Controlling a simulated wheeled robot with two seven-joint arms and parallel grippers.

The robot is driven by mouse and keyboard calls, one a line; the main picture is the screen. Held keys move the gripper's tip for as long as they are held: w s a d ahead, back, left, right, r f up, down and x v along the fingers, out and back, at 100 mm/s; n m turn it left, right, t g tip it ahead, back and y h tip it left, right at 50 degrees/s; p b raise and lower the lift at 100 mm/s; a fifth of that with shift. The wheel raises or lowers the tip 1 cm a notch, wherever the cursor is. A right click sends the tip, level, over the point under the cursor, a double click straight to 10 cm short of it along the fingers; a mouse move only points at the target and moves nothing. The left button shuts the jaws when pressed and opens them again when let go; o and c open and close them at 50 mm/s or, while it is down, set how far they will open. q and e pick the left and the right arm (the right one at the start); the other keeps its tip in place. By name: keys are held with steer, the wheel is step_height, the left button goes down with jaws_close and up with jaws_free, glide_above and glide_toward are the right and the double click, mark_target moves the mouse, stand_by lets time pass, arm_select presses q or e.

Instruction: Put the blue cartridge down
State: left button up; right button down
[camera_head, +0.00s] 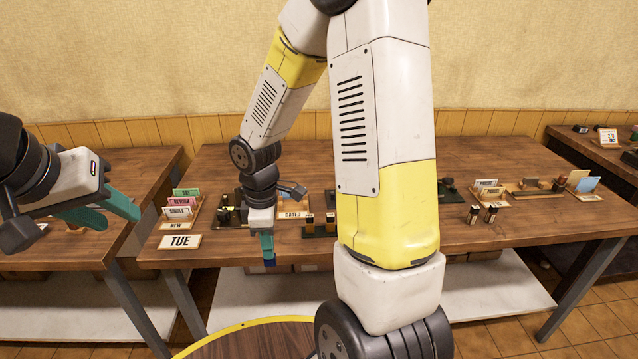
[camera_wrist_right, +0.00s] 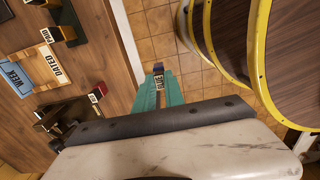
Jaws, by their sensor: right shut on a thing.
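My right gripper (camera_head: 267,248) hangs just in front of the middle table's front edge in the head view. It is shut on the blue cartridge (camera_head: 270,262), whose dark blue end sticks out below the teal fingers. In the right wrist view the cartridge (camera_wrist_right: 158,70) shows between the fingertips (camera_wrist_right: 160,92), with a small pale label on it and tiled floor behind. My left gripper (camera_head: 105,207) is at the far left, above the left table, with its teal fingers apart and nothing seen between them.
The middle table (camera_head: 240,165) carries a "TUE" card (camera_head: 180,242), a rack of word cards (camera_head: 183,205), a "DATED" tray (camera_head: 293,214) and two small dark stamps (camera_head: 483,213). A yellow-edged round surface (camera_head: 250,340) stands in front. My right arm hides part of the table.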

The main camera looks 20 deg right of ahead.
steer(key=w+d, duration=0.2)
steer(key=w, duration=0.2)
steer(key=w+d+f, duration=0.1)
steer(key=w+d, duration=0.2)
steer(key=w, duration=0.2)
steer(key=w+d+f, duration=0.1)
steer(key=w+d, duration=0.2)
steer(key=w, duration=0.1)
steer(key=shift+w+d+f, duration=0.1)
steer(key=shift+w+d, duration=0.05)
steer(key=shift+w, duration=0.05)
steer(key=shift+f, duration=1.4)
steer(key=shift+f, duration=0.1)
steer(key=c, duration=1.4)
jaws_free()
steer(key=shift+c, duration=0.2)
steer(key=shift+o, duration=0.2)
